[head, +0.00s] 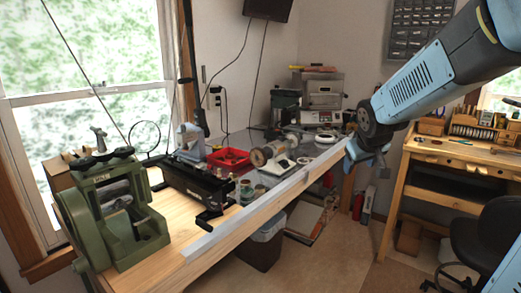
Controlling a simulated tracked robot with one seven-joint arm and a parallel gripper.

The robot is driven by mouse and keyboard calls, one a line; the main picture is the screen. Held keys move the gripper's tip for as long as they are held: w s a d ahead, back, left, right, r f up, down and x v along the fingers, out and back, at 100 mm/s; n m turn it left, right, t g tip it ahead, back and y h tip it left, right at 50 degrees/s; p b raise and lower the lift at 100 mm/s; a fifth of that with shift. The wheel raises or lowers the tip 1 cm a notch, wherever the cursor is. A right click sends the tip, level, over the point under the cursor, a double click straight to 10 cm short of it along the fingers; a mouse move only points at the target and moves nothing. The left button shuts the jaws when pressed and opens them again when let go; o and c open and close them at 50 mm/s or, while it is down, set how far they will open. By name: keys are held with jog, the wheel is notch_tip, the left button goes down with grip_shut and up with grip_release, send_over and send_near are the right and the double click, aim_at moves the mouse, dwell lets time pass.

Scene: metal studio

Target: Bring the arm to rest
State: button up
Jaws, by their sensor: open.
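My arm (425,82) reaches in from the upper right in the head view, angled down to the left. My gripper (366,160) is at its end, in the air at the right of the long workbench. It looks small and dark, seen from the side, with nothing visible held in it. Its jaws are open. I cannot tell the exact distance between it and the bench edge behind it.
A wooden workbench (172,212) with a pale front rail (250,215) carries a green machine (118,205), a black rolling tool (195,183) and a red tray (229,158). A second bench (440,160) stands right, with a black stool (480,238). The floor (335,265) between is open.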

jog(key=s+a+r+m+g, duration=0.1)
jog(key=s+a, duration=0.1)
jog(key=s, duration=0.9)
jog(key=s+a+r+m+y, duration=0.1)
jog(key=s+a, duration=0.1)
jog(key=s, duration=1)
jog(key=shift+s+r+m+g+y, duration=0.25)
jog(key=shift+r+m+g+y, duration=0.05)
jog(key=shift+r+g, duration=0.1)
